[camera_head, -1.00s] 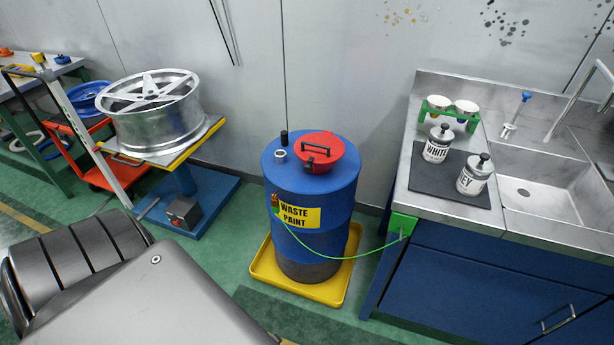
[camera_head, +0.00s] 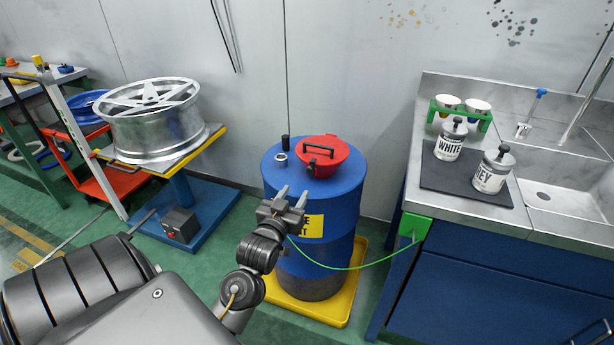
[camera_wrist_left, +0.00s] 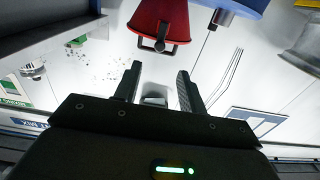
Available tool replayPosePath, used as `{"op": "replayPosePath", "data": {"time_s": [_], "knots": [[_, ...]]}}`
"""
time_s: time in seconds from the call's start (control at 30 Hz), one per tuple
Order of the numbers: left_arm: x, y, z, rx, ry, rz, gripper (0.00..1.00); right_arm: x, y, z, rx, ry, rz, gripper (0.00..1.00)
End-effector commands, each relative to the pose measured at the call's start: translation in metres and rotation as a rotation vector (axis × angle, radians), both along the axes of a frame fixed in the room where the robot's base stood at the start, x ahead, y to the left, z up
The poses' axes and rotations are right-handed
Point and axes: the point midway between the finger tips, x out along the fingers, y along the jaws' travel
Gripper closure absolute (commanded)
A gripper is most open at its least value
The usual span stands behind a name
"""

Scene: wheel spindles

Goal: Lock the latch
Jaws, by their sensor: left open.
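The blue waste paint drum (camera_head: 345,210) stands upright with a red funnel-like lid (camera_head: 332,152) on top. The lid has a black handle and a black latch (camera_head: 318,152) at its front edge. The red lid (camera_wrist_left: 180,15) also shows at the top of the left wrist view, with the dark latch loop (camera_wrist_left: 160,45) on its rim. My left gripper (camera_head: 292,194) is open and empty, in front of the drum's upper side and below the latch, apart from it. Its fingers (camera_wrist_left: 159,70) point toward the lid in the wrist view. My right gripper is not in view.
A dark cap and a light ring fitting (camera_head: 281,159) sit on the drum top, left of the lid. A yellow tray (camera_head: 345,310) is under the drum. A green cable (camera_head: 345,268) runs to the sink counter (camera_head: 410,195) at right. A wheel rim (camera_head: 150,120) stands on a lift at left.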

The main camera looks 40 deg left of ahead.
Motion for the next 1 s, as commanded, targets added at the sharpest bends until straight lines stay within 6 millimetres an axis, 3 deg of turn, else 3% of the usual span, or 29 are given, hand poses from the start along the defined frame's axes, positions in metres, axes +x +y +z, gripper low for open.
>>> {"op": "replayPosePath", "data": {"time_s": [0.5, 0.7, 1.0], "knots": [[0.082, 0.028, -0.001, 0.001, 0.001, -0.001, 0.59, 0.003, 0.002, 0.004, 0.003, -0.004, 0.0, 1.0], [0.095, 0.033, 0.0, 0.0, 0.001, -0.001, 0.59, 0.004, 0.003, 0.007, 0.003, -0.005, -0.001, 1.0], [0.096, 0.033, -0.001, 0.0, 0.001, -0.001, 0.62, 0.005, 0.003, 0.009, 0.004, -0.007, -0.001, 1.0]]}}
